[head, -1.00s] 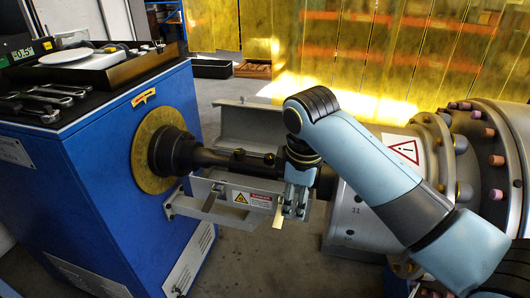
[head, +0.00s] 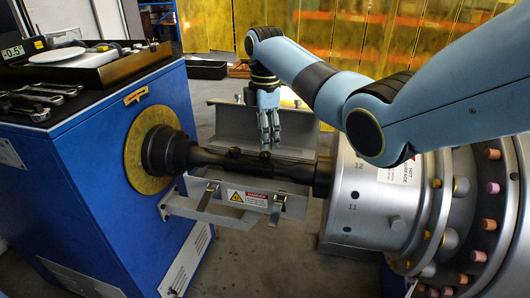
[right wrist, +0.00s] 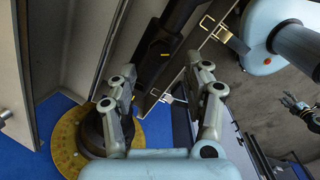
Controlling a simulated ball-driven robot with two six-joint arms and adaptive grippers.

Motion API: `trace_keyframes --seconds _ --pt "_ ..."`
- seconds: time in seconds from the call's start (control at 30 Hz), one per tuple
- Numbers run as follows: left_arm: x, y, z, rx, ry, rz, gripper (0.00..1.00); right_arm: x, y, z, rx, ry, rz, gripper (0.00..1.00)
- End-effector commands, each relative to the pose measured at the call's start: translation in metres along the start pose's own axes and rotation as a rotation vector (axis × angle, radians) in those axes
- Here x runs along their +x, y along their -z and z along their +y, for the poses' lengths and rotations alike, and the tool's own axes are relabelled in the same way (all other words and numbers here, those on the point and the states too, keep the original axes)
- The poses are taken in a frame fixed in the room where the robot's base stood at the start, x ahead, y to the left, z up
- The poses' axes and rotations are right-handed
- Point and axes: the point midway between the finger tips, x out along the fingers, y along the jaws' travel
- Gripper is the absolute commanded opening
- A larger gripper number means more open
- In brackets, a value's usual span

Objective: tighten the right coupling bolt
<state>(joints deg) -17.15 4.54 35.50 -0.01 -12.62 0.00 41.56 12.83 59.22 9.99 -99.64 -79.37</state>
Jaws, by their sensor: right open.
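The dark coupling shaft (head: 215,160) runs from the blue cabinet's flange to the grey rotor housing. A small bolt-like knob (head: 235,152) sits on its top; another spot near my fingertips is partly hidden. My right gripper (head: 269,146) points down at the shaft's right half, fingertips close to its top; contact cannot be told. In the right wrist view its fingers (right wrist: 163,90) are spread and empty, with the shaft (right wrist: 155,60) beyond them. A small gripper at the right edge of that view, apparently my left (right wrist: 297,104), is too small to judge.
The guard's rear half (head: 233,120) stands open behind the shaft. Its front half (head: 205,207) hangs below with a warning label and two metal latches. Wrenches (head: 45,92) and a tray (head: 105,67) lie on the blue cabinet (head: 95,170). Studs ring the rotor housing (head: 365,200).

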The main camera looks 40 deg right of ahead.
Motion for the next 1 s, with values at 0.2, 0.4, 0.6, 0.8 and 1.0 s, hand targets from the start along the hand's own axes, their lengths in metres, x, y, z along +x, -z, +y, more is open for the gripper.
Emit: trace_keyframes --seconds 0.2,0.4,0.6,0.8,1.0 --pt "0.010 -0.003 0.001 0.000 0.000 -0.004 0.42 0.038 0.000 -0.001 0.000 0.002 -0.001 0.50" --pt "0.011 -0.004 0.001 0.000 0.000 -0.004 0.42 0.048 0.000 0.000 0.000 0.000 -0.001 0.50" --pt "0.011 -0.004 0.001 0.000 0.000 -0.004 0.42 0.048 0.000 0.000 0.001 -0.001 -0.001 0.50" --pt "0.011 -0.004 0.001 0.000 0.000 -0.004 0.42 0.047 0.000 0.000 0.001 -0.001 0.000 0.28" --pt "0.011 -0.004 0.001 0.000 0.000 -0.004 0.42 0.047 0.000 0.000 0.001 -0.001 -0.001 0.02"
